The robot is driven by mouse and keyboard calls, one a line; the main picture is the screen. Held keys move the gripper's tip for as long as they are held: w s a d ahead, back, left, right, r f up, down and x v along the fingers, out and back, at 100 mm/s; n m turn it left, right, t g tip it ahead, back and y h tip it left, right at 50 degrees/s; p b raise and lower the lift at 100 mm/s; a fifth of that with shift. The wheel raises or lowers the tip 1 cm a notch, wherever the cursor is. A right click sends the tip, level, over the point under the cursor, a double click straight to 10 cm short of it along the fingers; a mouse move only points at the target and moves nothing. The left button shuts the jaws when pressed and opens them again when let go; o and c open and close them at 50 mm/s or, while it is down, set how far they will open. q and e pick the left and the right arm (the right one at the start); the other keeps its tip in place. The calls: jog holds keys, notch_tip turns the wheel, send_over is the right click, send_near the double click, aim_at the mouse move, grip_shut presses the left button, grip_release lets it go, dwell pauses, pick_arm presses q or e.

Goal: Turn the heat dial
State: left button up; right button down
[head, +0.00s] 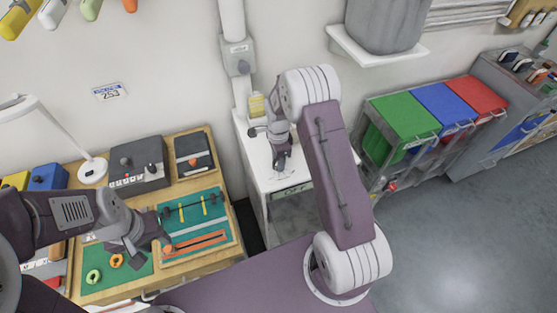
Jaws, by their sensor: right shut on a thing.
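A white unit (259,166) stands right of the workbench, with a small dark panel strip (292,190) on its front. My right gripper (281,165) points down at the unit's top near its front edge. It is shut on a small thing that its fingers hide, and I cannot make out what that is. I cannot pick out the heat dial for certain. My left gripper (158,239) is over the workbench, above the edge between a green mat and a teal tray. Its finger gap is too small to judge.
The wooden workbench (217,138) holds a grey box with knobs (139,164), a teal tray (208,237), a green mat (93,263) with rings, and a lamp (93,167). Green, blue and red lidded bins (404,115) stand right. Floor (460,240) at right is clear.

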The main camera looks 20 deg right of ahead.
jog(key=shift+w, duration=0.1)
dwell(0.3)
jog(key=c, duration=1.2)
grip_release()
jog(key=shift+c, duration=0.2)
jog(key=o, duration=0.3)
jog(key=shift+a, duration=0.15)
notch_tip(320, 180, up, 9)
jog(key=shift+r+b, duration=0.1)
jog(key=shift+b, duration=0.65)
